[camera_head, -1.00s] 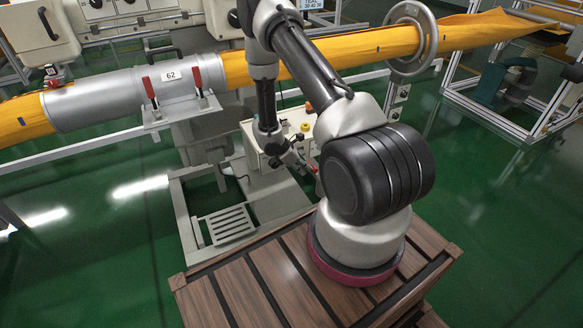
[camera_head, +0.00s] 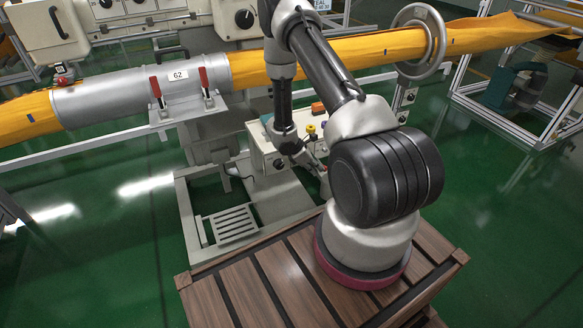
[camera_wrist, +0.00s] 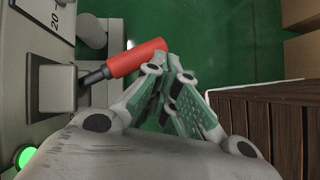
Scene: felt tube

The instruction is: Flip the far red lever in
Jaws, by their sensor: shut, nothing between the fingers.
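A red lever (camera_wrist: 137,58) on a dark rod sticks out of a grey housing in the wrist view. My gripper (camera_wrist: 172,68) is shut and empty, its fingertips beside the outer end of the red handle. I cannot tell whether they touch it. Two more red-handled levers, one left (camera_head: 156,88) and one right (camera_head: 205,80), stand upright on the grey tube clamp.
A yellow knob (camera_head: 311,129) sits on top of the control box. A green lit button (camera_wrist: 25,157) is on the panel in the wrist view. The orange felt tube (camera_head: 350,62) runs across behind my arm. A slatted wooden crate (camera_wrist: 262,125) is to the right.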

